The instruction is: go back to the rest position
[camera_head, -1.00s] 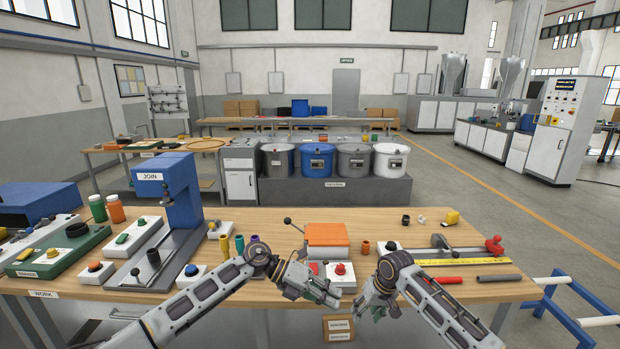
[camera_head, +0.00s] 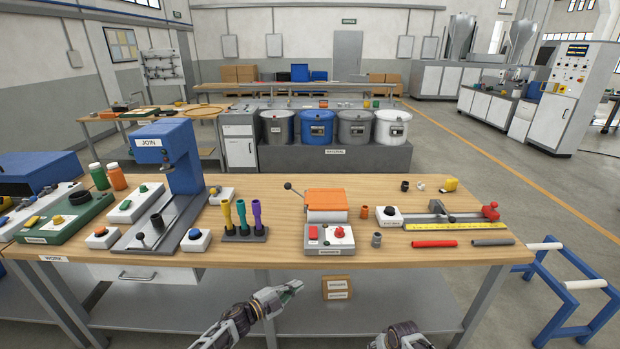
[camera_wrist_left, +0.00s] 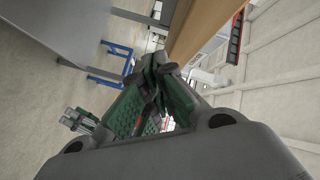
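My left gripper (camera_head: 284,293) is in front of the work table, below the level of its top, and it points to the right. In the left wrist view its green-padded fingers (camera_wrist_left: 155,90) come together at the tips, with nothing visible between them. My right arm (camera_head: 400,336) shows only as a dark joint at the bottom edge of the head view; its gripper is out of the picture. Neither arm touches the table (camera_head: 180,258).
The table holds a blue JOIN press (camera_head: 166,150), a stand with coloured tools (camera_head: 241,235), an orange-topped block (camera_head: 326,202), a button box (camera_head: 330,240) and a yellow ruler (camera_head: 458,226). A blue rack (camera_head: 575,308) stands at right. The table's lower shelf is behind my arms.

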